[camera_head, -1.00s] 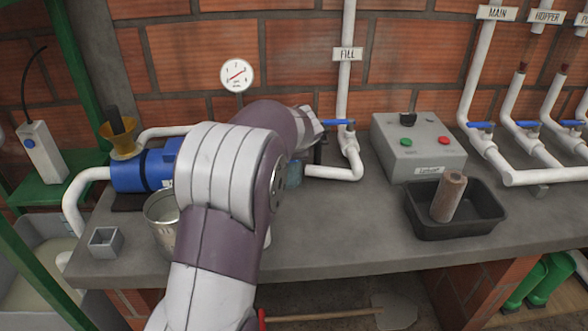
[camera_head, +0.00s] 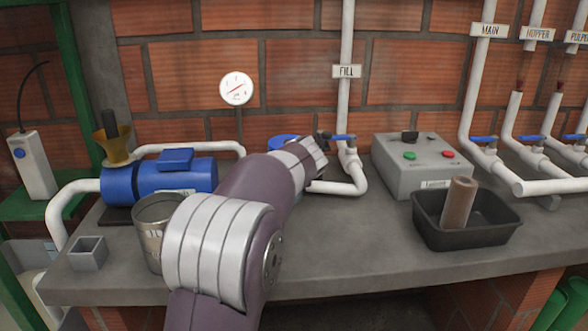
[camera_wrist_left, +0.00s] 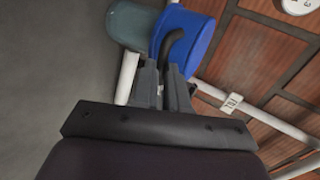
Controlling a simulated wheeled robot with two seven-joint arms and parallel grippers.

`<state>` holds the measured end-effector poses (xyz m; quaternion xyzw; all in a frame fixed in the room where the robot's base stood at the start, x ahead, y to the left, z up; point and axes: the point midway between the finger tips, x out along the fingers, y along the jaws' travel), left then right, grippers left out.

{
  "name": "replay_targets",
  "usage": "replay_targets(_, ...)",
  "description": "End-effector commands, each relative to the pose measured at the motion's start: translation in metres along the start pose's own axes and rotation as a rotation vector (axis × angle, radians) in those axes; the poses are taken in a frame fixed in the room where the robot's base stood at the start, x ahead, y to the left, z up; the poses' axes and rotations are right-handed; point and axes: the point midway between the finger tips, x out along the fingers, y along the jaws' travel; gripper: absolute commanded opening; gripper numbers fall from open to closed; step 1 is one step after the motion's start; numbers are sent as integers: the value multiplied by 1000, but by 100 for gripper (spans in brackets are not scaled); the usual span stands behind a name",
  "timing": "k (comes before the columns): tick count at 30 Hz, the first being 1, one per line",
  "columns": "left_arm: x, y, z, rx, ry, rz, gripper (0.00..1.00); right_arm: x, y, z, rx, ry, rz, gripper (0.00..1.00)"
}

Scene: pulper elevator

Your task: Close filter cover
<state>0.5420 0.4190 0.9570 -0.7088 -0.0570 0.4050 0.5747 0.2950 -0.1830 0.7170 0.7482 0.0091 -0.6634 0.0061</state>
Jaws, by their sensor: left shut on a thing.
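The blue filter cover (camera_wrist_left: 198,38) has a curved black handle (camera_wrist_left: 168,44) and lies beside the translucent teal filter bowl (camera_wrist_left: 131,24) in the left wrist view. Their edges meet in that picture; I cannot tell whether the cover is fully seated. My left gripper (camera_wrist_left: 164,76) is shut on the black handle. In the head view a strip of the cover (camera_head: 284,139) shows behind my left arm, whose gripper end (camera_head: 318,146) is by the fill pipe. My right gripper is in neither view.
A blue pump (camera_head: 160,181) and a metal pot (camera_head: 151,226) stand left of my arm. The fill pipe (camera_head: 346,108) with its blue-handled valve is close by on the right. Farther right are a grey control box (camera_head: 424,170) and a black tray (camera_head: 468,236) holding a brown cylinder.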

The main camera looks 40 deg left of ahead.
Motion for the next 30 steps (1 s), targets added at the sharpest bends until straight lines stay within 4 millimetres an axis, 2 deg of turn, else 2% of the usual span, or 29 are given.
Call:
replay_targets(1,12,28,1,7,-16,59,0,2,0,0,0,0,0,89)
replay_targets(6,12,28,1,7,-16,59,0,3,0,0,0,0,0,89)
replay_targets(7,12,28,1,7,-16,59,23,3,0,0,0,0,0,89)
replay_targets(8,12,28,1,6,-16,59,32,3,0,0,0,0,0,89)
replay_targets(9,12,28,1,7,-16,59,38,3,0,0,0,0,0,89)
replay_targets(19,8,26,2,8,-16,57,38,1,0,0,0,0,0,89)
replay_targets(23,-9,23,1,8,-15,53,38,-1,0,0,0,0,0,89)
replay_targets(30,-74,16,0,7,-9,40,38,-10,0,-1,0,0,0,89)
